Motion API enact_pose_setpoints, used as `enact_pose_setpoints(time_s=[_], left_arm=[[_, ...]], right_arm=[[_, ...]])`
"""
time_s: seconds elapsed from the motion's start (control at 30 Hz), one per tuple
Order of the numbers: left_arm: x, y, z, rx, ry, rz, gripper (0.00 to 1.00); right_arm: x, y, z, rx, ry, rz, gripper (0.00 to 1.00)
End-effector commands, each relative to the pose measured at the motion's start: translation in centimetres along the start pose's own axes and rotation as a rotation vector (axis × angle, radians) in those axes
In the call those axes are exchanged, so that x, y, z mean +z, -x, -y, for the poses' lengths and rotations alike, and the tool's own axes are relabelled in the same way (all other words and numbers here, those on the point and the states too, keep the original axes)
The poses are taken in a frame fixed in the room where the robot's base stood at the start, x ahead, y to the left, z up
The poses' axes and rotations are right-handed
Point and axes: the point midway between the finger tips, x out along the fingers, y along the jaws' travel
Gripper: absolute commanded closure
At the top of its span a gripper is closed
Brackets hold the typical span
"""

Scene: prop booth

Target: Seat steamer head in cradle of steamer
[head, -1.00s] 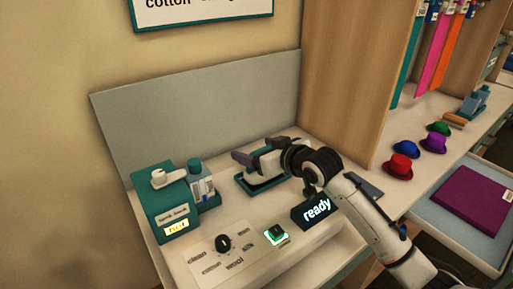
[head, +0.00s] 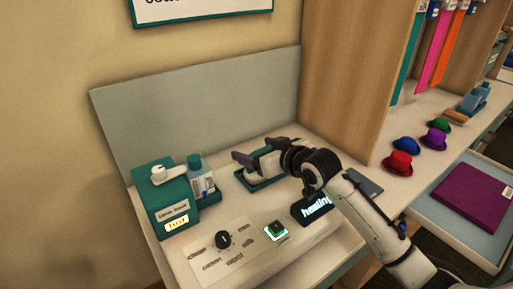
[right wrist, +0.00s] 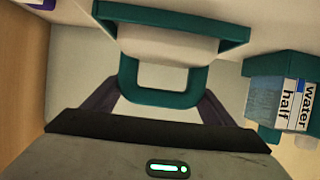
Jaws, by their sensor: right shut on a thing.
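My right gripper (head: 250,157) is shut on the steamer head, with its fingers at the sides of the teal handle (right wrist: 165,95). The steamer head's white body (right wrist: 160,45) lies within the outline of a teal tray-like cradle (right wrist: 170,13). The cradle also shows in the head view (head: 262,187), partly hidden by my gripper. I cannot tell whether the head touches the cradle's floor. The steamer's teal box (head: 165,200) stands to the left, with a white lever on top and a lit label reading "hot". My left gripper is not in view.
A water bottle (head: 201,180) labelled "half" stands in a teal holder beside the box. A dial panel (head: 225,250), a lit green button (head: 277,230) and a display (head: 312,210) are in front. A wooden partition (head: 335,75) rises at the right. Several hats stand beyond it.

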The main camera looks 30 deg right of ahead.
Motion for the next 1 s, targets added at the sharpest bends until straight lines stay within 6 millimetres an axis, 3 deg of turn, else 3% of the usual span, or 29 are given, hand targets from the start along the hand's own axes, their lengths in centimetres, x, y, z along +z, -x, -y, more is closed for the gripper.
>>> enact_pose_setpoints(time_s=[0.2,0.23,0.37,0.73,1.0], left_arm=[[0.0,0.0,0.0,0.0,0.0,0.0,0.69],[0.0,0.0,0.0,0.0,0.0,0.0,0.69],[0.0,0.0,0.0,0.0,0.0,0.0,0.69],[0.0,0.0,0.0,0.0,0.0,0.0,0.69],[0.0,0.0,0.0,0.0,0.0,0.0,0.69]], right_arm=[[-0.2,0.0,0.0,0.0,0.0,-0.005,0.58],[-0.2,0.0,0.0,0.0,0.0,-0.005,0.2],[-0.2,0.0,0.0,0.0,0.0,-0.004,0.0],[0.1,0.6,0.0,0.0,-0.001,0.001,0.0],[0.0,5.3,0.0,0.0,0.002,-0.001,0.0]])
